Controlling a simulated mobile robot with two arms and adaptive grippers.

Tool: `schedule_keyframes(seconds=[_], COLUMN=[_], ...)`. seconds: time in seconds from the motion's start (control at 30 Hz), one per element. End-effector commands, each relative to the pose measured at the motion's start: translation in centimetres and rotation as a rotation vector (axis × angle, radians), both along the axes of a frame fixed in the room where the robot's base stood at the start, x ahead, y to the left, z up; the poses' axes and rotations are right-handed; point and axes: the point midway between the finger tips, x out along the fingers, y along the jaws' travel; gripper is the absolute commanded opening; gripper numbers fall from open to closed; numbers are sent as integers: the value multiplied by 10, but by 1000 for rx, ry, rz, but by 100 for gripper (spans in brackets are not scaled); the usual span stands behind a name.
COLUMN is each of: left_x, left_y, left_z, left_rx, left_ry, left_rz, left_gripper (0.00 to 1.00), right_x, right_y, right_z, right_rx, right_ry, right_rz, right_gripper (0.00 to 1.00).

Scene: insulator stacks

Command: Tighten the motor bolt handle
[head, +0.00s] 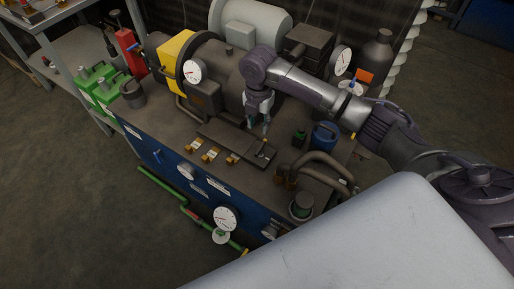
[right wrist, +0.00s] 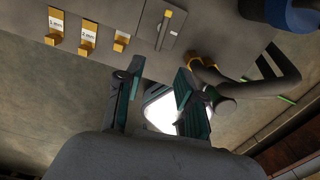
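My right gripper (head: 259,124) points down over the bench top in front of the motor (head: 225,68). In the right wrist view its two fingers (right wrist: 158,74) stand apart with nothing held between them. A small lever with a yellow tip (right wrist: 164,28) lies on a flat grey plate beyond the fingertips; it may be the motor bolt handle, but I cannot be sure. The same plate shows in the head view (head: 261,153), just below the gripper and apart from it. My left gripper is not in view.
Several yellow tagged brackets (head: 211,154) line the front of the blue bench. A blue container (head: 325,135) and curved pipes (head: 325,168) stand right of the gripper. Gauges (head: 194,71) and a dark bottle (head: 378,50) stand behind.

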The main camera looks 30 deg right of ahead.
Motion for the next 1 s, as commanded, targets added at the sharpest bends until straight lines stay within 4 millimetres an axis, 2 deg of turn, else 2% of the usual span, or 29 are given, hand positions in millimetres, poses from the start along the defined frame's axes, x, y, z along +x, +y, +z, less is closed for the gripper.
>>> schedule_keyframes(seconds=[0.4, 0.6, 0.8, 1.0], left_x=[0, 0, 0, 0], left_y=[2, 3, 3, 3], left_z=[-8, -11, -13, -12], left_rx=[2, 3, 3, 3], left_ry=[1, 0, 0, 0], left_rz=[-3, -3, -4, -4], left_gripper=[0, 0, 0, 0], right_x=[-1, -1, 0, 0], right_y=[1, 1, 1, 1], right_z=[-84, -117, -131, -133], right_rx=[0, 2, 0, 0], right_ry=[3, 1, -1, -1], right_rz=[-3, -2, -3, -3], right_gripper=[38, 38, 38, 38])
